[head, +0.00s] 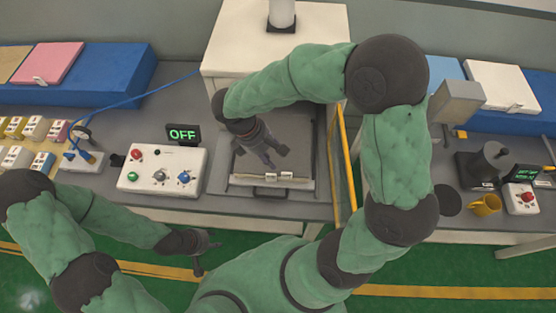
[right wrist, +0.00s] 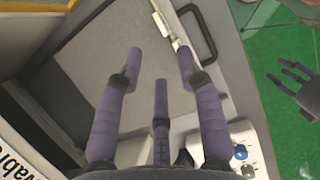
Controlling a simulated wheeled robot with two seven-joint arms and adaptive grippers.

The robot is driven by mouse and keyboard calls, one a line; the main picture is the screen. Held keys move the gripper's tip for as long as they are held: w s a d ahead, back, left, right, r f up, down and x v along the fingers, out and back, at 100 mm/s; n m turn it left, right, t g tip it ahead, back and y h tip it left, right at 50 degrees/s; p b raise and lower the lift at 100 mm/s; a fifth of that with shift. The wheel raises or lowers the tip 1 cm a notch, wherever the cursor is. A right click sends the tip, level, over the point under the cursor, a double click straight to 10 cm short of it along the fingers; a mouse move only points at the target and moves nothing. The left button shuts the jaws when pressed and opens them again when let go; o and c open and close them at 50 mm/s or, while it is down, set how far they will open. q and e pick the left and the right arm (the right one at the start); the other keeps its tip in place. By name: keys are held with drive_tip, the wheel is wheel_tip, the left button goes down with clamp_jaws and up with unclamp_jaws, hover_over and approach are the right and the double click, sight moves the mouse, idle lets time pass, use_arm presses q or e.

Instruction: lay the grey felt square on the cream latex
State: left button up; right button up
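A grey flat square surface (head: 300,135) lies in the framed tray of the station at the middle; it also fills much of the right wrist view (right wrist: 100,45). I cannot tell whether this is the felt or the tray's plate. A cream slab (head: 497,82) with a small tag lies on a blue block at the right and looks like the latex. My right gripper (head: 262,155) is above the tray; its three fingers are spread and empty in the right wrist view (right wrist: 160,75). My left gripper (head: 200,252) hangs over the floor at the table's front, fingers spread and empty.
A control box (head: 162,170) with an OFF display stands left of the tray. A yellow-edged panel (head: 342,165) rises at the tray's right. A pink slab (head: 48,62) lies on the left blue block.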

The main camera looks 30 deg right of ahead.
use_arm(q)
drive_tip(key=shift+r, duration=0.2)
use_arm(e)
drive_tip(key=shift+v, duration=1.15)
